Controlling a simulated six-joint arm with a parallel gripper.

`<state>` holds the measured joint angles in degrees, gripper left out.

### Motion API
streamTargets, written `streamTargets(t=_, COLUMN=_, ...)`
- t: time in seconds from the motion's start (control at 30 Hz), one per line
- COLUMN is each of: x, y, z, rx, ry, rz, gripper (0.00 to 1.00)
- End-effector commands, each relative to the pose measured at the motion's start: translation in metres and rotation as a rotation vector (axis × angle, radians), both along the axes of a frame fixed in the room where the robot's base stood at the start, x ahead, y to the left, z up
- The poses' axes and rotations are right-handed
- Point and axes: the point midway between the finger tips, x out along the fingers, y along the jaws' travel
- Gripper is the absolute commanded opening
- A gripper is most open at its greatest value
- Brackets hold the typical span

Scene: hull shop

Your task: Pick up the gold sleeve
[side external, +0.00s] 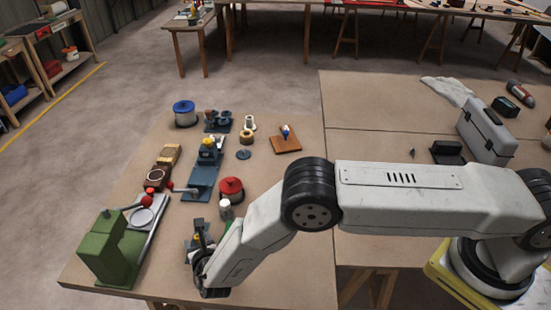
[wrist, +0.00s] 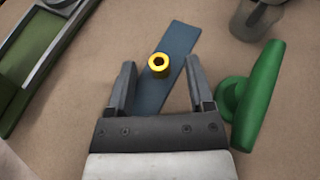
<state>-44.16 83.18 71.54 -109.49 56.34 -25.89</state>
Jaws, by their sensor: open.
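The gold sleeve (wrist: 159,66) shows in the wrist view as a short yellow-gold tube with a dark round hole, seen almost from its end. It is over a flat blue-grey plate (wrist: 178,50) that lies at a slant on the table. My gripper (wrist: 160,80) is open, with one finger to each side of the sleeve in that view. The sleeve appears near the fingertips, with gaps on both sides; I cannot tell its depth relative to them. In the side external view my gripper (side external: 205,280) is low over the table's near end, and the sleeve cannot be made out.
A green handle-like object (wrist: 262,90) lies close right of my gripper. A grey cup-like object (wrist: 252,20) is beyond it. A green machine (side external: 108,248) stands left of the gripper, and a red-topped spool (side external: 231,187) behind it. Bare table lies to the right (side external: 290,270).

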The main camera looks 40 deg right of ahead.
Motion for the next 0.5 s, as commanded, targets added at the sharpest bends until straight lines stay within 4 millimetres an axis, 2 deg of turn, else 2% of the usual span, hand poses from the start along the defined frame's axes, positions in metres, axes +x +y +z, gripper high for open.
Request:
streamTargets(t=0.3, x=-0.0002, y=0.0000, z=0.0001, rx=0.001, ry=0.000, rz=0.000, gripper=0.68)
streamTargets(t=0.33, x=-0.0002, y=0.0001, z=0.0002, rx=0.001, ry=0.000, rz=0.000, gripper=0.64)
streamTargets(t=0.5, x=-0.0002, y=0.0001, z=0.0002, rx=0.001, ry=0.000, rz=0.000, gripper=0.10)
